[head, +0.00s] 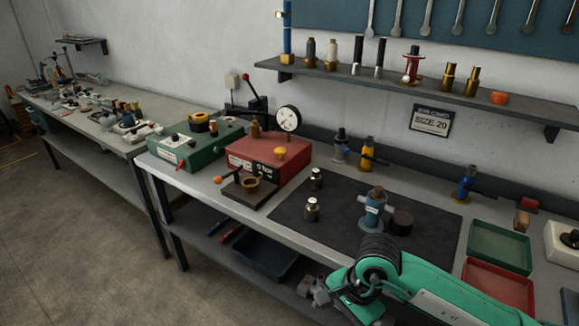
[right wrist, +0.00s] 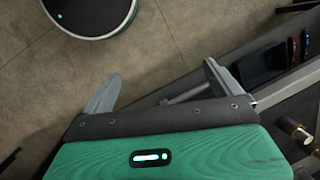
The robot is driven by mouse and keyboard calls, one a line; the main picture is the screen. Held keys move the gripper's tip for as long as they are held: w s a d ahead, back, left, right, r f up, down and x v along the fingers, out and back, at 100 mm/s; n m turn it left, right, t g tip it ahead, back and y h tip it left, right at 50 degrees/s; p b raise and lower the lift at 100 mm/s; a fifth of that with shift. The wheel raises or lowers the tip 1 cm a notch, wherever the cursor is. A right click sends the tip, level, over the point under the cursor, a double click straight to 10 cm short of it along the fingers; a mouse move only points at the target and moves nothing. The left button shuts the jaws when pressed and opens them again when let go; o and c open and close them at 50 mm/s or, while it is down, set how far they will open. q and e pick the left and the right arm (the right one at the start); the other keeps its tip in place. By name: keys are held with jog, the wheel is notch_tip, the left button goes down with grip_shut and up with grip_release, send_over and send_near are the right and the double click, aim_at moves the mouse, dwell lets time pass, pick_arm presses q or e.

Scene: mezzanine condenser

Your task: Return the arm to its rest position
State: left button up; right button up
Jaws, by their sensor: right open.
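My right arm, green with a dark ribbed wrist joint, comes in from the right along the front edge of the workbench (head: 330,262) in the head view. My right gripper (head: 318,289) is at its end, low and near the bench's front edge. In the right wrist view the two grey fingers of the right gripper (right wrist: 160,78) stand wide apart with only concrete floor between them, so it is open and empty. My left gripper and left arm are not in view.
A dark mat (head: 425,235) holds a blue valve (head: 374,210) and small metal weights. A red test box (head: 262,160) and a green box (head: 190,147) stand left of it. Green (head: 499,248) and red (head: 497,291) trays lie right. A dark bin (head: 262,256) sits on the lower shelf.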

jog(key=w+a+f+m+y, duration=0.8)
jog(key=m+y, duration=0.5)
jog(key=m, duration=0.4)
jog(key=d+f+m+t+h, duration=0.4)
jog(key=d+f+m+t, duration=0.2)
jog(key=f+m, duration=0.7)
jog(key=d+f+m+t+h, duration=0.3)
jog(key=d+f+m+t, duration=0.35)
jog(key=f+m, duration=0.6)
jog(key=s+d+f+m+g+h, duration=0.25)
jog(key=s+d+f+m, duration=0.2)
jog(key=s+f, duration=0.4)
jog(key=s+d+f+m+g+h, duration=0.1)
jog(key=s+d+f+m+h, duration=0.35)
jog(key=s+f, duration=0.35)
jog(key=s+d+f+m+g, duration=0.1)
jog(key=s+f, duration=0.3)
jog(key=s, duration=0.5)
jog(key=s+f+m+g+h, duration=0.1)
jog(key=s+f+m+g, duration=0.3)
jog(key=s, duration=0.6)
jog(key=s+d+f+m+g+h, duration=0.1)
jog(key=s+f+m+g, duration=0.1)
jog(key=s, duration=0.7)
jog(key=shift+s+d+f+m+g, duration=0.3)
jog(key=shift+f+m, duration=0.25)
jog(key=shift+f, duration=0.4)
